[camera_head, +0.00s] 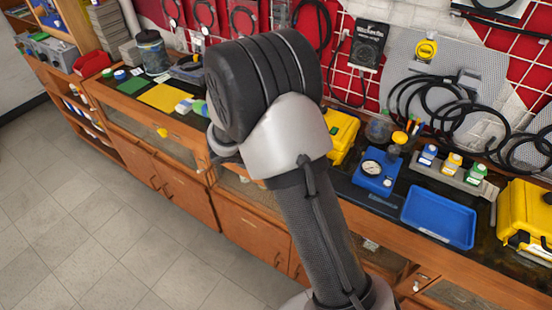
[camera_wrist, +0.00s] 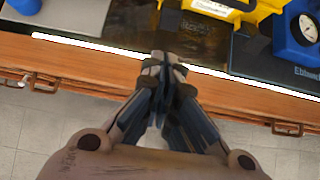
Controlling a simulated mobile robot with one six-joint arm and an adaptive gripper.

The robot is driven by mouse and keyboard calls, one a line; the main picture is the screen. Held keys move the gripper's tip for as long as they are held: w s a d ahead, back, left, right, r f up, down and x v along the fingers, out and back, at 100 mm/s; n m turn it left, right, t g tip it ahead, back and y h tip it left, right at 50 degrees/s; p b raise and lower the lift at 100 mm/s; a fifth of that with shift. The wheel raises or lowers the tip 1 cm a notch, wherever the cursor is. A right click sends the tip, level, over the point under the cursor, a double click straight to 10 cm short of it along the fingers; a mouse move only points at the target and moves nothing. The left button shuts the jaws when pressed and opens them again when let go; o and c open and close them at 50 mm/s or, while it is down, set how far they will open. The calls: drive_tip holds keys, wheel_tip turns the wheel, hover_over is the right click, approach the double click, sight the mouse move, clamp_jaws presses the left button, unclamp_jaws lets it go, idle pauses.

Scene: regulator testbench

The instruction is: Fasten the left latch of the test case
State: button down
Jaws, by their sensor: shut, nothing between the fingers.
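A yellow case (camera_head: 341,128) stands on the bench, largely hidden behind my arm in the head view. Its front part and a dark handle also show at the top of the wrist view, where the yellow case (camera_wrist: 262,10) is cut off by the frame edge. I cannot make out its left latch clearly. My gripper (camera_wrist: 165,68) is shut and empty, over the bench's front edge and apart from the case. A second yellow case (camera_head: 522,213) stands at the far right.
A blue gauge box (camera_head: 374,181) stands right of the near case, with a blue tray (camera_head: 440,217) beyond it. The wooden bench (camera_wrist: 75,62) has drawer handles along its front. Small bottles and coiled cables are near the wall. The floor (camera_head: 70,220) is clear.

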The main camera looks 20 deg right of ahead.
drive_tip(key=b+x, duration=0.3)
drive_tip(key=x, duration=0.7)
drive_tip(key=shift+r+p, duration=0.15)
drive_tip(key=shift+p, duration=0.15)
drive_tip(key=shift+r+p, duration=0.25)
drive_tip(key=shift+p, duration=0.5)
